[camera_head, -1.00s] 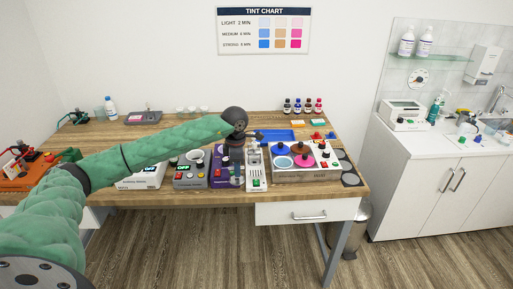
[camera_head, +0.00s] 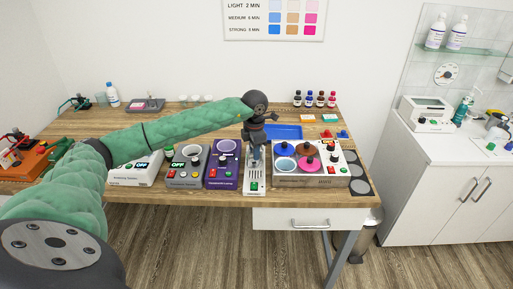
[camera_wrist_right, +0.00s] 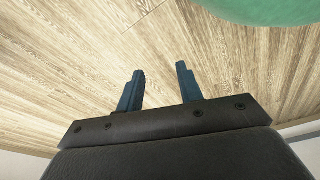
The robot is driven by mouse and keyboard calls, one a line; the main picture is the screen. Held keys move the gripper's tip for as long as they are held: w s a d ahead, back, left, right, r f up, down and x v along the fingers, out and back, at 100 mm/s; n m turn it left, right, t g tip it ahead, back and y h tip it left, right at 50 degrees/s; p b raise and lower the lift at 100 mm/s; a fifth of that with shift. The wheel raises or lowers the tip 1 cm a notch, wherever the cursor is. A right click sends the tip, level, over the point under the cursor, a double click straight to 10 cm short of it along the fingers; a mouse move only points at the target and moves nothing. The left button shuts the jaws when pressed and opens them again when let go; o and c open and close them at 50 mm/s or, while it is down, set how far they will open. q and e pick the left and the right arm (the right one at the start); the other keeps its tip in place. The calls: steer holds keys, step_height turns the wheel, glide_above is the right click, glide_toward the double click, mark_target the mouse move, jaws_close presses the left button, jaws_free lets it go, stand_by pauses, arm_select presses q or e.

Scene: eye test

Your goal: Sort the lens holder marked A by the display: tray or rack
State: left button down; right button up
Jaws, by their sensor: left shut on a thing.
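My left gripper (camera_head: 256,154) points down over the narrow white device (camera_head: 254,186) in the head view. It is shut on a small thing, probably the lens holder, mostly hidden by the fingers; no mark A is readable. Whether that thing touches the device is unclear. A blue tray (camera_head: 285,132) lies on the table behind and to the right. I cannot pick out a rack for certain, nor read a display on the narrow device. My right gripper (camera_wrist_right: 160,75) is open and empty in the right wrist view, above wood-look floor.
A purple unit (camera_head: 224,178) stands just left of the narrow device. A grey unit (camera_head: 187,176) and a white unit (camera_head: 133,175), both showing OFF, stand further left. A box with coloured round pots (camera_head: 312,180) stands to the right. Several small bottles (camera_head: 315,101) stand behind.

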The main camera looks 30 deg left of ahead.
mark_target(255, 162)
arm_select(q)
step_height(255, 162, down, 2)
steer(key=shift+f, duration=0.15)
steer(key=shift+w+f+b, duration=0.1)
steer(key=shift+f+b, duration=0.1)
steer(key=shift+b, duration=0.1)
steer(key=shift+f+b, duration=0.7)
steer(key=shift+b, duration=0.05)
steer(key=shift+f+b, duration=0.5)
arm_select(e)
step_height(255, 162, up, 6)
steer(key=w+a, duration=0.2)
steer(key=shift+w, duration=0.15)
steer(key=shift+a+r, duration=0.1)
steer(key=shift+r, duration=0.05)
arm_select(q)
steer(key=shift+d+b, duration=0.1)
steer(key=shift+b, duration=0.2)
arm_select(e)
steer(key=shift+f, duration=0.35)
arm_select(q)
steer(key=shift+f+b, duration=0.3)
arm_select(e)
steer(key=shift+f, duration=0.3)
arm_select(q)
steer(key=c, duration=0.9)
jaws_free()
